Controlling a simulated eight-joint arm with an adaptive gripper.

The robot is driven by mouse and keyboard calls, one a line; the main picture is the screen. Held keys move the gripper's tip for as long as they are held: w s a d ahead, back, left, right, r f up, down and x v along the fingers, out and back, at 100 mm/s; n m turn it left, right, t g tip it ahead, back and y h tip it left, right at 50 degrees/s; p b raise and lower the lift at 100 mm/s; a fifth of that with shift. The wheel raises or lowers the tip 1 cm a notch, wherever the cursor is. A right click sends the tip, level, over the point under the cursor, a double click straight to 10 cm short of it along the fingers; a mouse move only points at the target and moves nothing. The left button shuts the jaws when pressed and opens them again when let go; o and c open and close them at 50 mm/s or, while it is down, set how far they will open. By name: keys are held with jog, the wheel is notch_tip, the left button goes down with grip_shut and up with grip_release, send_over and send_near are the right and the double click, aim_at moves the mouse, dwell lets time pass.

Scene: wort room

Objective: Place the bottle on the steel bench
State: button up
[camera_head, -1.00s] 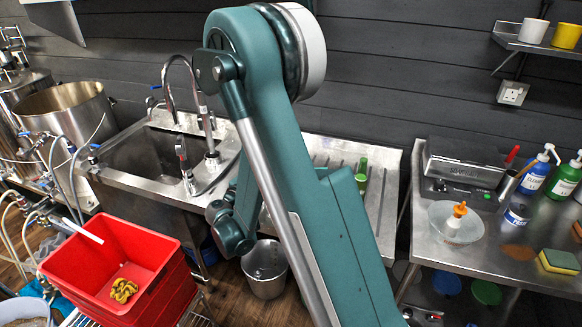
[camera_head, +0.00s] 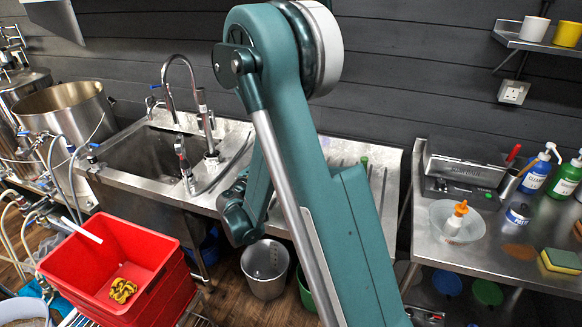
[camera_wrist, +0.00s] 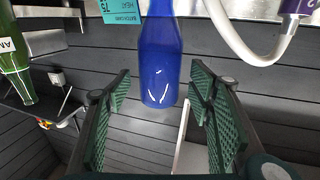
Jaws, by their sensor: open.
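A blue bottle (camera_wrist: 158,60) shows in the wrist view, its wide end low in the picture and its top cut off by the upper edge. My gripper (camera_wrist: 160,92) is open, with one green ribbed pad on each side of the bottle's line. The bottle appears in the gap or just beyond the fingertips; I cannot tell how deep, and no pad visibly touches it. In the head view my gripper and this bottle are hidden behind my arm. The steel bench (camera_head: 425,240) stands at the right, holding several items.
On the bench are a scale (camera_head: 465,170), a clear bowl with an orange-capped bottle (camera_head: 455,220), a sponge (camera_head: 560,262) and pump bottles (camera_head: 537,172). A sink (camera_head: 145,160) and red crate (camera_head: 110,265) lie left. A green bottle (camera_wrist: 14,65) shows in the wrist view.

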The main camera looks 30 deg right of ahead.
jog(key=shift+x, duration=1.45)
jog(key=shift+c, duration=0.5)
jog(key=c, duration=1.1)
jog(key=shift+r, duration=0.15)
jog(key=shift+r+p, duration=1.05)
jog(key=shift+r, duration=3.85)
